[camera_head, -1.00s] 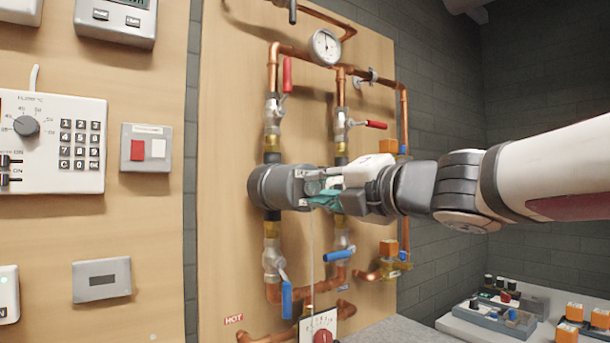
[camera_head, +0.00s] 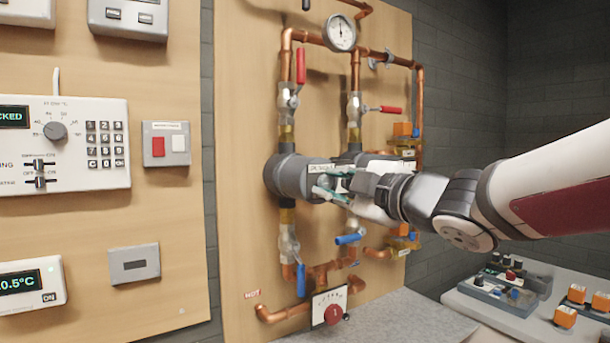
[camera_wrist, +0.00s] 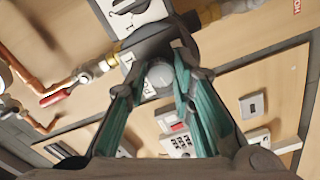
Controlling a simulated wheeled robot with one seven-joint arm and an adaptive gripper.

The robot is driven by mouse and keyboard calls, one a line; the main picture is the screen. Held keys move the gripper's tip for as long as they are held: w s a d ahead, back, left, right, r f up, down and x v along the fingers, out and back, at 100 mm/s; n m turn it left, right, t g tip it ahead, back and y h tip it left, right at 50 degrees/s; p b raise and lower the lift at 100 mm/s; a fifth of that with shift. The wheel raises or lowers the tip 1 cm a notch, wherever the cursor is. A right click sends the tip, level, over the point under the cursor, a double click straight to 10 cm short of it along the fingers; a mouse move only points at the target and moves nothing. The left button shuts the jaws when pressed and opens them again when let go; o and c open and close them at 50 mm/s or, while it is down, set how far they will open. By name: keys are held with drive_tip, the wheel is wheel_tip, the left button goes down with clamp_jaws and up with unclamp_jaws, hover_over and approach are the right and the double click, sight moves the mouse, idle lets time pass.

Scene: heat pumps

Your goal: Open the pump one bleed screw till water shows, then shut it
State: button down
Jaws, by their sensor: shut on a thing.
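The grey round pump (camera_head: 284,178) sits on the left copper pipe run of the wooden panel, with its front face toward my gripper. A second pump is mostly hidden behind my wrist. My gripper (camera_head: 335,187), with teal finger pads, is at the pump's front. In the wrist view my gripper (camera_wrist: 154,77) has its fingertips on either side of a round grey bleed screw (camera_wrist: 158,74) and is shut on it. The screw is hidden in the head view. No water stream shows below the pump now.
A pressure gauge (camera_head: 340,33) is above. Red-handled valves (camera_head: 300,66) stand above the pump and blue-handled valves (camera_head: 301,278) below it. A dial plate with a red knob (camera_head: 334,315) is lower down. Control boxes (camera_head: 65,143) hang at left. A tray (camera_head: 505,300) stands at right.

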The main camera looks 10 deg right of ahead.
drive_tip(key=shift+m+p, duration=0.35)
drive_tip(key=shift+m, duration=0.35)
drive_tip(key=shift+f+m, duration=0.1)
drive_tip(key=shift+m, duration=0.2)
drive_tip(key=c, duration=1.4)
unclamp_jaws()
drive_tip(key=shift+o, duration=0.2)
drive_tip(key=shift+s, duration=0.1)
drive_tip(key=v, duration=1.2)
